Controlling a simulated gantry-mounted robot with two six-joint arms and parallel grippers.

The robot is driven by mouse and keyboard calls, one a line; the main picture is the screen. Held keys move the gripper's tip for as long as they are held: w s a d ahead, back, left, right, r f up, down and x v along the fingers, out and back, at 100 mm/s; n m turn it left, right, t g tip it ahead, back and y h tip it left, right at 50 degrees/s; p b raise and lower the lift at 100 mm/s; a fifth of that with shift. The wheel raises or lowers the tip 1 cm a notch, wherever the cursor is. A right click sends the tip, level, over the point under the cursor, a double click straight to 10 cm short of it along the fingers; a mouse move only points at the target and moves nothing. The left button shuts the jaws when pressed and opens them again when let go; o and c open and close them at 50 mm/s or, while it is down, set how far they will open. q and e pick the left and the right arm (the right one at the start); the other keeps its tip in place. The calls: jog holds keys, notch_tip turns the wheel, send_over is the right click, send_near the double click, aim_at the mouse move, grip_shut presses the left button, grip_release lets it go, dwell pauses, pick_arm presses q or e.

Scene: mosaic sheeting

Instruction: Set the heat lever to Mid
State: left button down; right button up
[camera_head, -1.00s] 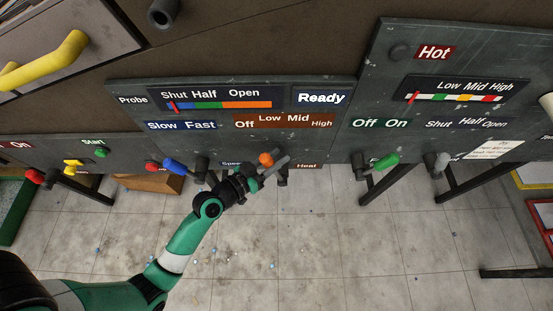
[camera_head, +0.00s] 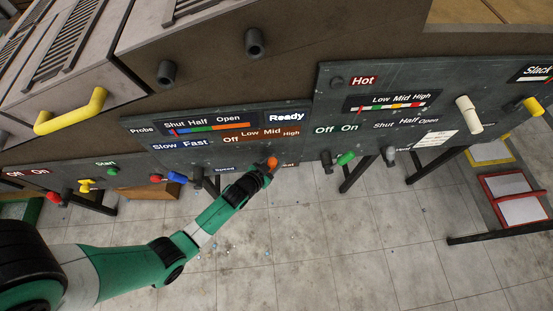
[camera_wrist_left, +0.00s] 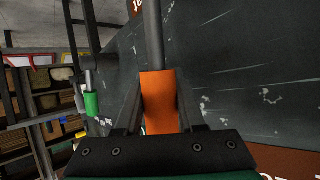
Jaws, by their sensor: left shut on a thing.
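The heat lever shows as an orange handle (camera_head: 272,163) under the Off, Low, Mid, High plate (camera_head: 262,135) on the dark panel. My left gripper (camera_head: 268,168) is at this handle. In the left wrist view the orange handle (camera_wrist_left: 160,105) sits between the two fingers, on a grey rod, and the gripper is shut on it. The Heat label is mostly hidden behind the handle and gripper. I cannot tell exactly which setting the lever stands at. My right gripper is not in view.
A blue lever (camera_head: 177,178) is to the left of the heat lever and a green lever (camera_head: 346,158) to the right. A grey lever (camera_head: 390,155) and a white one (camera_head: 468,115) are farther right. The tiled floor (camera_head: 330,240) below is open.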

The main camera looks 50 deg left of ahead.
pick_arm(q)
jog(key=c, duration=0.5)
grip_release()
jog(key=p+v, duration=0.4)
jog(key=v, duration=0.7)
jog(key=shift+s, duration=0.3)
jog(key=shift+d+r, duration=0.1)
jog(key=shift+d, duration=0.05)
